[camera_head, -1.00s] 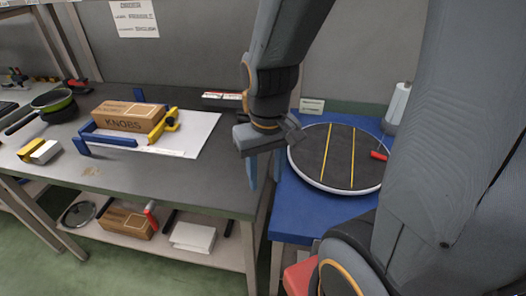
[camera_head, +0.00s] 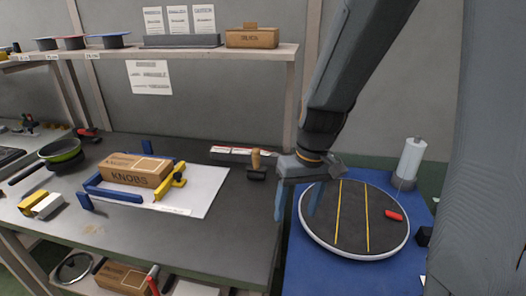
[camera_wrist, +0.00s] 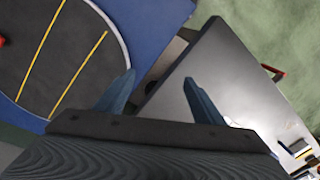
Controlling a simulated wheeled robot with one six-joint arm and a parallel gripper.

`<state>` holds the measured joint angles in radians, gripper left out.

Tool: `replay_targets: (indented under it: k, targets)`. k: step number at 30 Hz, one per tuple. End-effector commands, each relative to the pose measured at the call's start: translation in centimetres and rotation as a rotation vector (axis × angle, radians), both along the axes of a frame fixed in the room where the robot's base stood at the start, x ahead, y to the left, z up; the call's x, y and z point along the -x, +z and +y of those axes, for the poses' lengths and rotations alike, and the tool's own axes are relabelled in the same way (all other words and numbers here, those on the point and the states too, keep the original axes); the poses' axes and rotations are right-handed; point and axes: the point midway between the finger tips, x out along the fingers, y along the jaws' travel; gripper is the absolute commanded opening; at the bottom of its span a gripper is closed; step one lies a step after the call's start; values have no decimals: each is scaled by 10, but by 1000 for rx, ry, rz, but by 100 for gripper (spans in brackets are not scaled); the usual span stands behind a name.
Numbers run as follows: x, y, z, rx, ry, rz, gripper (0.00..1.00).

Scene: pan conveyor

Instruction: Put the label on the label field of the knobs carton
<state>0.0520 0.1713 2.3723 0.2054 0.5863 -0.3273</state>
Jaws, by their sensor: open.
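The knobs carton (camera_head: 137,172) is a brown box marked KNOBS. It lies on a white sheet (camera_head: 205,178) between blue corner stops (camera_head: 113,193) and a yellow clamp (camera_head: 172,182). A pale outlined rectangle shows on its top. My gripper (camera_head: 297,206) points down, right of the carton, near the gap between the grey bench and the blue table. In the wrist view its two blue fingers (camera_wrist: 158,80) are apart with nothing between them. A dark strip with white and red pieces (camera_head: 238,152) lies at the bench's back; I cannot tell whether the label is there.
A wooden-handled roller or stamp (camera_head: 256,166) stands on the bench left of my gripper. A round dark turntable (camera_head: 322,228) with yellow lines and a red piece (camera_head: 394,215) is on the blue table (camera_head: 418,205). A white roll (camera_head: 409,160) stands behind. A shelf (camera_head: 190,52) hangs above.

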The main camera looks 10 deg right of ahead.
Motion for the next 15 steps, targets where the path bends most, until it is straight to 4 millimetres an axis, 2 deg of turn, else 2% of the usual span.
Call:
replay_targets:
  k: [1, 8, 15]
  targets:
    - [-23, 4, -1, -35, 23, -6, 62]
    - [-127, 11, -2, -205, 182, -107, 62]
    - [-234, 16, -20, -346, 355, -324, 62]
